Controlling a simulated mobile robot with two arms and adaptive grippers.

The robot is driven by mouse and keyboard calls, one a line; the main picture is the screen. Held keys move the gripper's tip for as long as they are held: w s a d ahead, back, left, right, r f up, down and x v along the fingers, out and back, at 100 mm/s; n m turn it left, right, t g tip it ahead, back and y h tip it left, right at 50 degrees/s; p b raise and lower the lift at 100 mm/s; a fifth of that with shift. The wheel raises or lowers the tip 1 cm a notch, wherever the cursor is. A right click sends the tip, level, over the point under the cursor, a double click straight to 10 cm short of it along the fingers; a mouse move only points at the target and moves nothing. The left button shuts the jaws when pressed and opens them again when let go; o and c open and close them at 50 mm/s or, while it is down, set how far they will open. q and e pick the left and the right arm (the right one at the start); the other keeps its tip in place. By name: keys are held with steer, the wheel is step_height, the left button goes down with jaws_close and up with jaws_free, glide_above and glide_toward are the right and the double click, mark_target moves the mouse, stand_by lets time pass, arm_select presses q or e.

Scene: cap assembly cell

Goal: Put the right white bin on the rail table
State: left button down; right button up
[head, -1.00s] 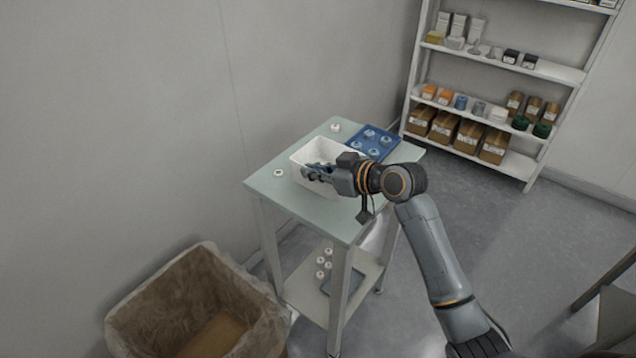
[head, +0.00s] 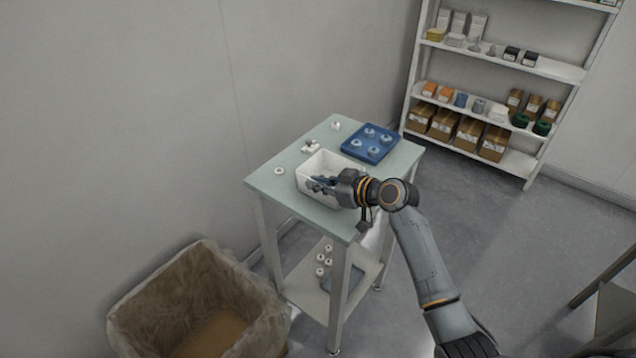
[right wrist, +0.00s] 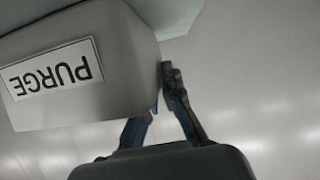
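The white bin (head: 319,167) is at the front of the pale green table top (head: 275,186). My right gripper (head: 318,184) is at its near side with the fingers closed across its wall. In the right wrist view the bin (right wrist: 128,62) shows a PURGE label, upside down. There one finger (right wrist: 172,88) lies against the bin's edge and the other passes partly out of sight behind it. I cannot tell whether the bin touches the table top. My left gripper is out of view. I cannot make out which table is the rail table.
A blue tray (head: 371,157) with several white pieces is behind the bin, with small loose white parts (head: 311,147) nearby. A lined waste box (head: 130,307) stands at lower left, a shelf rack (head: 480,142) at the back. Part of another table (head: 617,310) shows at right.

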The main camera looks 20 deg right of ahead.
steer(key=shift+o, duration=1.4)
steer(key=shift+r, duration=0.1)
steer(key=shift+r, duration=0.1)
steer(key=shift+s+d, duration=0.25)
steer(key=b+v, duration=0.1)
steer(key=v, duration=1)
steer(key=shift+s, duration=0.15)
steer(key=shift+d, duration=0.1)
